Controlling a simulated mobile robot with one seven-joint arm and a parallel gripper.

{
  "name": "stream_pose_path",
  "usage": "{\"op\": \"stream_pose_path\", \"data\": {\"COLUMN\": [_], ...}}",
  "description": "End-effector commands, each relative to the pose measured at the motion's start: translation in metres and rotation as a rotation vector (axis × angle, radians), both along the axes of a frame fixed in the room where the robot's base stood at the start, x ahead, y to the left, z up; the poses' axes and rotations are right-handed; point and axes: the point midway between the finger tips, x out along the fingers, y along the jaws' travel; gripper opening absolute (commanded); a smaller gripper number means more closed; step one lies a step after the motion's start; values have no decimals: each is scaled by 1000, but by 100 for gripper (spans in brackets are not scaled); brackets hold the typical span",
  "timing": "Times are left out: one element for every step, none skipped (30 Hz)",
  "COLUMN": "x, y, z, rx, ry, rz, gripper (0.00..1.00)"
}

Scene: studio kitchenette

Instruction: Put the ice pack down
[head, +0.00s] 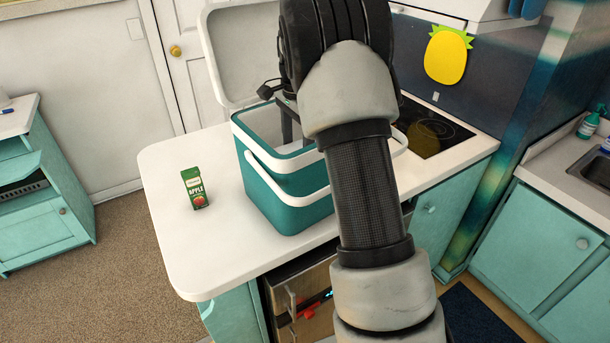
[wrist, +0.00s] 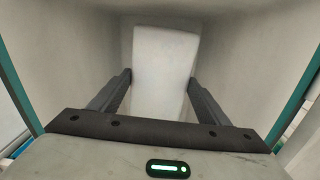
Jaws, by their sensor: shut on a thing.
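The ice pack (wrist: 163,70) is a white, rounded block. In the wrist view it sits between the two fingers of my gripper (wrist: 162,85), which is shut on it. The pack is inside the teal cooler (head: 288,205), whose pale inner walls (wrist: 230,50) surround it. I cannot tell whether the pack touches the cooler floor. In the head view my gripper (head: 290,125) reaches down into the open cooler, and my arm hides part of it. The ice pack is hidden there.
The cooler stands on a white counter (head: 190,250), its lid (head: 240,50) raised behind. A green apple juice box (head: 194,188) stands to the left. A black cooktop (head: 430,130) is behind on the right. The counter's front left is clear.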

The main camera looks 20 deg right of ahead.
Motion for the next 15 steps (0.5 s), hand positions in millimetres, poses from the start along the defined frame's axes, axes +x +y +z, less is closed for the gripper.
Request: {"op": "stream_pose_path", "data": {"x": [-1, -1, -1, -1, -1, 0, 0, 0, -1, -1, -1, -1, -1, -1, -1], "y": [0, 0, 0, 0, 0, -1, -1, -1, -1, -1, -1, -1, -1, -1, -1], "z": [-11, -16, -23, -28, -31, -35, -37, -40, -43, -46, -51, -58, -63, -68, -74], "rx": [1, 0, 1, 0, 0, 0, 0, 0, 0, 0, 0, 0, 0, 0, 0], "ry": [2, 3, 2, 3, 3, 1, 0, 0, 1, 2, 2, 3, 4, 3, 3], "rz": [-2, -2, -2, -2, -2, -2, -2, -2, -2, -2, -2, -2, -2, -2, -2], "gripper": [35, 35, 35, 35, 35, 35, 35, 35, 35, 35, 35, 35, 35, 35, 35]}}
